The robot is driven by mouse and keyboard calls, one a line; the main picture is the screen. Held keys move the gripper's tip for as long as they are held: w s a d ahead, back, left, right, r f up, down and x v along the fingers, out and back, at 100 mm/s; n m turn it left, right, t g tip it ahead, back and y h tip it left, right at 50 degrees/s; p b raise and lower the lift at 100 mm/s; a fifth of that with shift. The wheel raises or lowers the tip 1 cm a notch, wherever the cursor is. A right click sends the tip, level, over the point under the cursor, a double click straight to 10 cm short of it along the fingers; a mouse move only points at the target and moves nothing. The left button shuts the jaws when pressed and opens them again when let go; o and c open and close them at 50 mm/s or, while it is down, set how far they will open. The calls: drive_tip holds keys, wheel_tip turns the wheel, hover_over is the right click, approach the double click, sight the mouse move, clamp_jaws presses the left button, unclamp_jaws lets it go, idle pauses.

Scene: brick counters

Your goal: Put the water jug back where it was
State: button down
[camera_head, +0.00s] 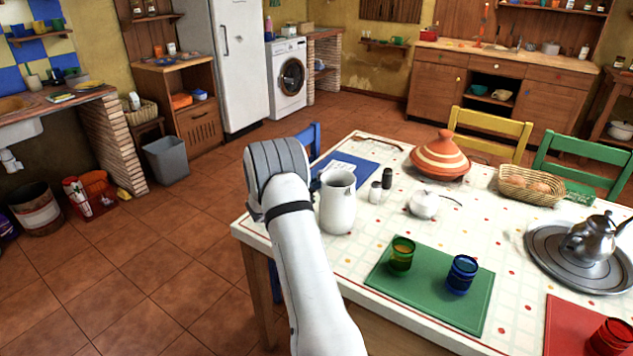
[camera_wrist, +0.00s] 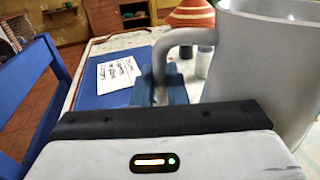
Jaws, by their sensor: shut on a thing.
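The white water jug (camera_head: 338,205) is upright at the left end of the white table (camera_head: 375,270), beside a blue placemat (camera_head: 352,172). Whether its base touches the tabletop is hard to tell. In the wrist view the jug (camera_wrist: 265,62) fills the right side, with its handle (camera_wrist: 185,38) towards me. My gripper (camera_wrist: 163,88) is shut on the lower part of the handle. In the head view my wrist and arm hide the fingers, to the left of the jug.
A green placemat (camera_head: 470,310) with a green cup (camera_head: 401,254) and a blue cup (camera_head: 461,274) lies nearer. A blue chair (camera_wrist: 38,95) is close at left.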

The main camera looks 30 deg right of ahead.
drive_tip(key=c, duration=1.9)
unclamp_jaws()
drive_tip(key=shift+f, duration=0.1)
drive_tip(key=o, duration=0.4)
drive_tip(key=shift+o, duration=0.2)
